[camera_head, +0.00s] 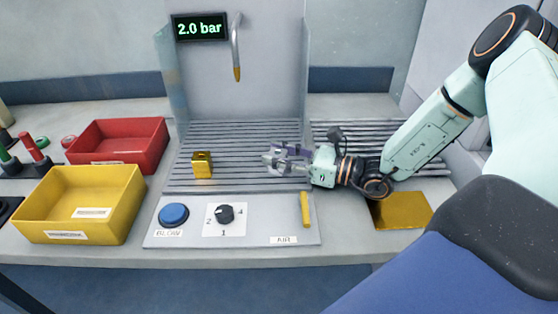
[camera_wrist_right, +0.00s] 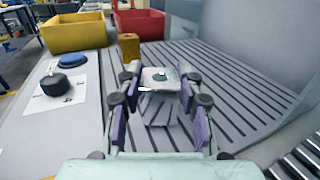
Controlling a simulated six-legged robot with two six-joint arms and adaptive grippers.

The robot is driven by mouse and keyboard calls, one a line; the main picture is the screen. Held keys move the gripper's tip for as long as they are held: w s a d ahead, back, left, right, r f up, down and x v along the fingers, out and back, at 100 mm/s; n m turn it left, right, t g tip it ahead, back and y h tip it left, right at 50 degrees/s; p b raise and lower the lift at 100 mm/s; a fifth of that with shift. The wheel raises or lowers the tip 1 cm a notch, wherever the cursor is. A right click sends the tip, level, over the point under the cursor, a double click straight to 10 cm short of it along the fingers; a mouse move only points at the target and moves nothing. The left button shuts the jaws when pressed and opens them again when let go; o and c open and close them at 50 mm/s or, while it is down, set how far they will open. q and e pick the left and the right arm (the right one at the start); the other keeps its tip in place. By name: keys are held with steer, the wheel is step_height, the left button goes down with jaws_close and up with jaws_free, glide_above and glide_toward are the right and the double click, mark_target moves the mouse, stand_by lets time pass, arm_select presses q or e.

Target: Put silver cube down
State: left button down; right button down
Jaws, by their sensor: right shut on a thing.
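The silver cube (camera_wrist_right: 160,78) sits between the fingertips of my right gripper (camera_wrist_right: 158,92) in the wrist view, with a round dark mark on its face. In the head view my right gripper (camera_head: 280,158) comes in from the right, low over the slatted grey rack (camera_head: 235,135), shut on the cube. The cube is largely hidden by the fingers there. I cannot tell whether its underside touches the slats. My left gripper is not in view.
A gold cube (camera_head: 202,165) stands on the slats to the left, apart from my gripper. Yellow (camera_head: 75,232) and red (camera_head: 120,155) bins stand further left. A nozzle (camera_head: 237,60) hangs above the back. The control panel (camera_head: 270,215) lies in front. Slats between the cubes are clear.

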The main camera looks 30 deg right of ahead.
steer(key=shift+w+a+f, duration=0.2)
steer(key=shift+w, duration=0.2)
steer(key=shift+s+d+f, duration=0.15)
steer(key=shift+s, duration=0.15)
steer(key=c, duration=1.2)
jaws_free()
steer(key=o, duration=0.3)
steer(key=shift+w, duration=0.1)
steer(key=shift+o, duration=0.2)
